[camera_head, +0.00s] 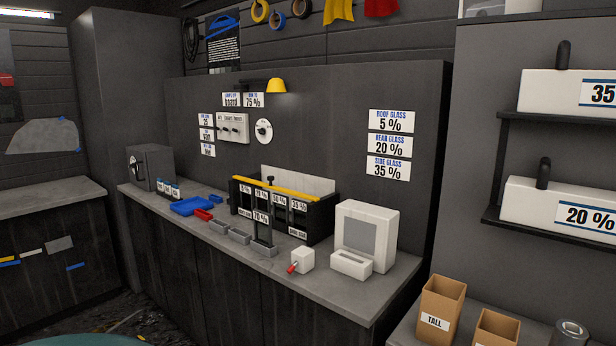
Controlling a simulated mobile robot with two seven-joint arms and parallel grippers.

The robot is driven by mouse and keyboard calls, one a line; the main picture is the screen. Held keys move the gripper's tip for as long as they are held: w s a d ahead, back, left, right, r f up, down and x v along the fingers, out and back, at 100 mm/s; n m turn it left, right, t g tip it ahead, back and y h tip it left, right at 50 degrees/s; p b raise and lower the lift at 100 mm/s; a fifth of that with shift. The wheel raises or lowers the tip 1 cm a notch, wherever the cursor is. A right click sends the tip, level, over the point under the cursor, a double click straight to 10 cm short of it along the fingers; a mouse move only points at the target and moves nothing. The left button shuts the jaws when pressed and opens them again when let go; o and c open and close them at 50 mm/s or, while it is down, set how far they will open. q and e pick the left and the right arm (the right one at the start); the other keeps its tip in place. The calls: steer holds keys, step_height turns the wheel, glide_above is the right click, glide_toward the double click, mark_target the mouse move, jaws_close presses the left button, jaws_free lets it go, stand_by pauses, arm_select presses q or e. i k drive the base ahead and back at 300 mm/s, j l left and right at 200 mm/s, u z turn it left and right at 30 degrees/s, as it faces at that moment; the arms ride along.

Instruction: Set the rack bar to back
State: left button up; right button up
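A black rack (325,218) stands on the grey counter along the back wall. A yellow bar (290,193) lies along its top edge. Percentage labels hang across the rack's front, and small white labels sit lower at its two ends, too small to read surely. I cannot tell whether the bar is at a front or back setting. Neither of my grippers is in view.
Blue, red and grey trays lie left. A yellow lamp (276,86) and a switch panel (233,128) are on the wall above.

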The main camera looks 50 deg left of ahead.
mark_target(271, 178)
steer(key=j+z, duration=0.45)
steer(key=j, duration=0.6)
steer(key=j+z, duration=0.1)
steer(key=j, duration=0.25)
steer(key=k+j, duration=0.15)
steer(key=j, duration=0.2)
steer(key=j+z, duration=0.15)
steer(key=j, duration=0.25)
steer(key=k+j, duration=0.1)
steer(key=j, duration=0.35)
steer(key=k+j, duration=0.1)
steer(key=j, duration=0.3)
steer(key=k+j, duration=0.1)
steer(key=j, duration=0.35)
steer(key=k+j+z, duration=0.1)
steer(key=j, duration=0.35)
steer(key=k+j, duration=0.1)
steer(key=j, duration=0.3)
